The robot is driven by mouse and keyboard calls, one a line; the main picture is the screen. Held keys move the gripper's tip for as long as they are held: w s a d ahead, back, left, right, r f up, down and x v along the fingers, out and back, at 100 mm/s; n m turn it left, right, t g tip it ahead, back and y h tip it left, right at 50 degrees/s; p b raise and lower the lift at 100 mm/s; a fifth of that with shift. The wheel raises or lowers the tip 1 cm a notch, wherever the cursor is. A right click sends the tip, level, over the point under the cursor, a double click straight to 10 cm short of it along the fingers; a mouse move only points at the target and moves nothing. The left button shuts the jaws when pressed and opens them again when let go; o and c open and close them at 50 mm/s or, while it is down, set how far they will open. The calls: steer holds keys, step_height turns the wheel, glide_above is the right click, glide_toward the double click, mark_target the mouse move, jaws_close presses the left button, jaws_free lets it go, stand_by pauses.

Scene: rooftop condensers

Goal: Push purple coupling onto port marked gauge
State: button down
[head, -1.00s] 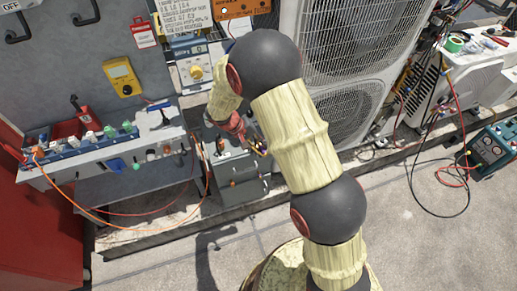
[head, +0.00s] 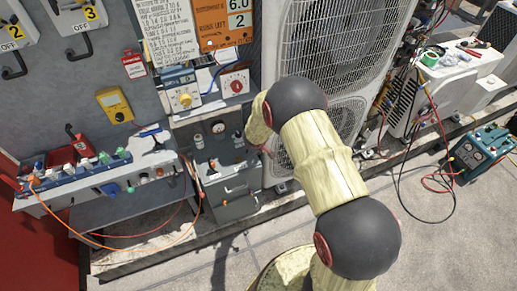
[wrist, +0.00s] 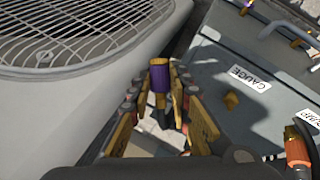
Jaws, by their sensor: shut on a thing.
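The purple coupling (wrist: 159,78) has a brass-coloured top and stands between the fingers of my gripper (wrist: 159,92) in the wrist view. My gripper is shut on it. A white label reading GAUGE (wrist: 250,78) lies on the grey box panel to the right. A short yellow-brass port (wrist: 231,101) stands beside that label. The coupling is apart from this port, to its left, over the gap between box and condenser. In the head view the grey box (head: 230,205) stands below the wall panel; my arm hides the coupling there.
A large condenser unit (head: 335,50) stands close beside the box; its pale casing (wrist: 105,85) fills the wrist view's left. An orange-copper fitting (wrist: 297,148) and dark hose are at lower right. A shelf of fittings (head: 95,180) is at left. Open floor lies in front.

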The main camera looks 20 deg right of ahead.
steer(key=shift+s+a+f+n+t+y+p, duration=0.1)
steer(key=shift+s+a+n+t+y+p, duration=0.1)
steer(key=shift+n+t+y+p, duration=0.25)
steer(key=shift+s+a+f+n+t+y+p, duration=0.15)
steer(key=shift+n+t+y+p, duration=0.1)
steer(key=shift+n+y+p, duration=0.25)
steer(key=shift+r+y, duration=0.15)
steer(key=shift+y, duration=0.1)
